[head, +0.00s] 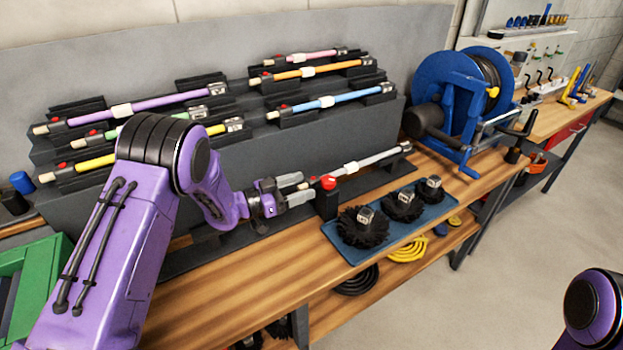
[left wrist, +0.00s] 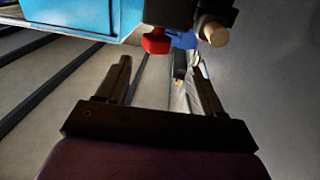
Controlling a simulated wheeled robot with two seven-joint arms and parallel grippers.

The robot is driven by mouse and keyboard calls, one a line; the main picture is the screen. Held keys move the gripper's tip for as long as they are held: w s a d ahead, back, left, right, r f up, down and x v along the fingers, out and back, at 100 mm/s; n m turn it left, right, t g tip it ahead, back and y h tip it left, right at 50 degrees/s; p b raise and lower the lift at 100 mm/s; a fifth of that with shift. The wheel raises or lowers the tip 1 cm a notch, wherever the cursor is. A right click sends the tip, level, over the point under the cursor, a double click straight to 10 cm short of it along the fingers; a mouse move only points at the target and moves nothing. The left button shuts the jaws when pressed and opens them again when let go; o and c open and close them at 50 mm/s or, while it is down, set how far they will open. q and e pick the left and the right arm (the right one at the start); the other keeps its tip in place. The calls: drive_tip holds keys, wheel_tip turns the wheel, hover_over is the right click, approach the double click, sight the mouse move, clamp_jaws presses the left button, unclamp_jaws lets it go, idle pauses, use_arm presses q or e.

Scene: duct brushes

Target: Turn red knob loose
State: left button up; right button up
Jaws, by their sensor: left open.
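The red knob (head: 328,182) sits on a dark holder (head: 327,205) at the left end of a grey rod (head: 374,161) on the workbench. My left gripper (head: 296,189) is open, just left of the knob and pointing at it. In the left wrist view the red knob (left wrist: 156,41) shows beyond the fingertips (left wrist: 160,68), apart from them, with nothing between the fingers. A pale round rod end (left wrist: 213,32) shows to its right. My right gripper is not in view; only part of that arm shows at the lower right.
A blue tray (head: 382,246) with 3 black round brushes lies in front of the holder. A dark stepped rack (head: 252,140) with several coloured rods stands behind. A blue reel (head: 440,85) stands to the right. A green bin (head: 38,265) is at the left.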

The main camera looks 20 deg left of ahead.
sight(334, 179)
use_arm(q)
drive_tip(key=p+x, duration=0.2)
drive_tip(key=x, duration=0.7)
drive_tip(key=shift+d+f+p, duration=0.15)
drive_tip(key=shift+d+p, duration=0.25)
drive_tip(key=shift+w+d, duration=0.25)
drive_tip(key=shift+d, duration=0.05)
drive_tip(key=c, duration=1)
drive_tip(key=shift+o, duration=0.2)
